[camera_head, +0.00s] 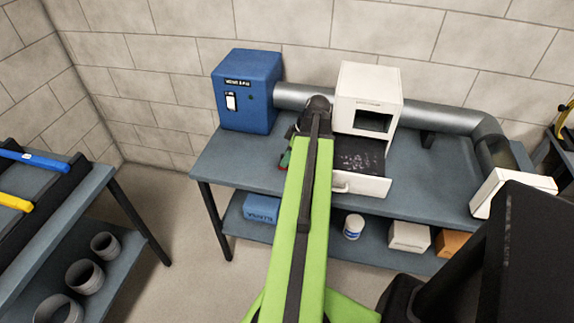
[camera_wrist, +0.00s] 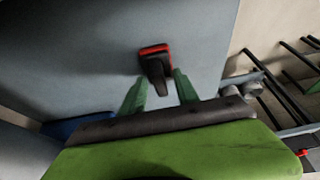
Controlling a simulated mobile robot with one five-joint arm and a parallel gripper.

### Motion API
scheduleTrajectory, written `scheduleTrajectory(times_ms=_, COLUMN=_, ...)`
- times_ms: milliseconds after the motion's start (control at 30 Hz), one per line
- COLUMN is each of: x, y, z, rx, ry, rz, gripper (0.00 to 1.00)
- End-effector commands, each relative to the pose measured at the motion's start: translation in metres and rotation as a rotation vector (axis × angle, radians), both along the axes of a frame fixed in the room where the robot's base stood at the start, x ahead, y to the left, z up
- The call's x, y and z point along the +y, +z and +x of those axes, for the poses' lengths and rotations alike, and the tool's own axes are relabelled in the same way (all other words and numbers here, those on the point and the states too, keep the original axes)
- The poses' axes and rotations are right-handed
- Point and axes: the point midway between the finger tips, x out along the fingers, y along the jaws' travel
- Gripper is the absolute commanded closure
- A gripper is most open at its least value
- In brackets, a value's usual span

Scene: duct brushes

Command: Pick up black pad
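A small black object with a red edge (camera_wrist: 155,52) lies on the grey bench top in the wrist view. Its narrower black part points back between the green fingers of my gripper (camera_wrist: 160,75). The fingers stand apart on either side of it, with a visible gap, and do not appear closed on it. In the head view my arm hides most of my gripper (camera_head: 287,156); a little green and red shows left of the arm. A dark, speckled pad-like surface (camera_head: 360,157) lies in the open drawer of the white box. I cannot tell which of these is the black pad.
The white box (camera_head: 368,92) stands right of my arm, its drawer (camera_head: 362,186) pulled out. A blue box (camera_head: 245,90) and a metal duct (camera_head: 440,118) stand along the back of the bench (camera_head: 230,165). Another bench with blue and yellow-handled tools stands at left.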

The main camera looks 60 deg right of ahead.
Motion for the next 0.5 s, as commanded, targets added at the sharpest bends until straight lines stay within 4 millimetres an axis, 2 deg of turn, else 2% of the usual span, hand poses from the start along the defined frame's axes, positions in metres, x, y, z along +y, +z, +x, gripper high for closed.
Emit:
scheduleTrajectory(times_ms=33, x=0.0000, y=0.0001, z=-0.0001, rx=0.000, ry=0.000, rz=0.000, gripper=0.84)
scheduleTrajectory(times_ms=167, x=-0.0001, y=0.0000, z=-0.0002, rx=0.000, ry=0.000, rz=0.000, gripper=1.00)
scheduleTrajectory(times_ms=500, x=-0.0002, y=0.0059, z=-0.0003, rx=0.000, ry=-0.001, rz=0.000, gripper=1.00)
